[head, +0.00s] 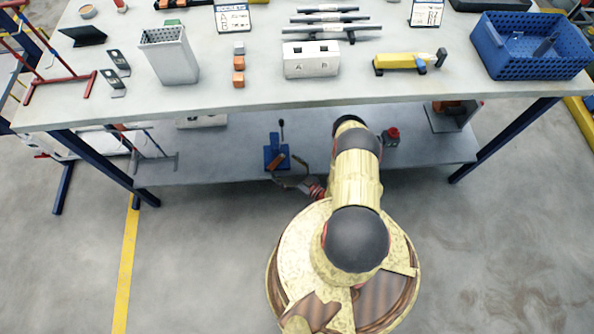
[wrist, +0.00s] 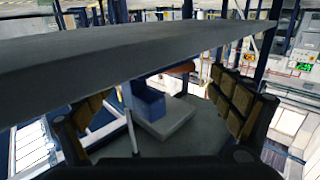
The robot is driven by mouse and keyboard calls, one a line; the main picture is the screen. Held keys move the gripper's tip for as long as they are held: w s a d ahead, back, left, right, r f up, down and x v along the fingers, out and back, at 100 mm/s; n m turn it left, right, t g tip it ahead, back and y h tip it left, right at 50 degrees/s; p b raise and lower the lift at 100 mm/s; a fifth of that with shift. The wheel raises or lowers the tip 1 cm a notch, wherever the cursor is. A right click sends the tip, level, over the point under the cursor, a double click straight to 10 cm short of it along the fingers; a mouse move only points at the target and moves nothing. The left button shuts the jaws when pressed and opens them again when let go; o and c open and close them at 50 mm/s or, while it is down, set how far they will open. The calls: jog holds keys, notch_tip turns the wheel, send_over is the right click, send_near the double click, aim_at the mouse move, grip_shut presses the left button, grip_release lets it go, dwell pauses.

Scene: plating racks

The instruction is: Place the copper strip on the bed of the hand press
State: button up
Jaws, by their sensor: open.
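The hand press (head: 272,152) is blue with an upright dark lever and stands on the lower shelf below the tabletop. In the wrist view its blue body (wrist: 148,102) stands on a light grey base between my fingers. A copper-brown piece (head: 277,161), probably the copper strip, shows at the press; it also shows in the wrist view (wrist: 182,67). I cannot tell whether it rests on the bed. My gripper (head: 291,172) is close to the front right of the press. Its fingers (wrist: 164,84) are spread apart, with no grip on the brown piece visible.
The tabletop (head: 215,95) overhangs the lower shelf (head: 215,170). A red-topped item (head: 392,136) stands right of my arm on the shelf, with a grey holder (head: 447,117) further right. A blue basket (head: 528,62) and white box (head: 310,66) sit on top.

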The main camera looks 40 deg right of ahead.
jog(key=s+d+p, duration=0.2)
jog(key=s, duration=0.8)
dwell(0.5)
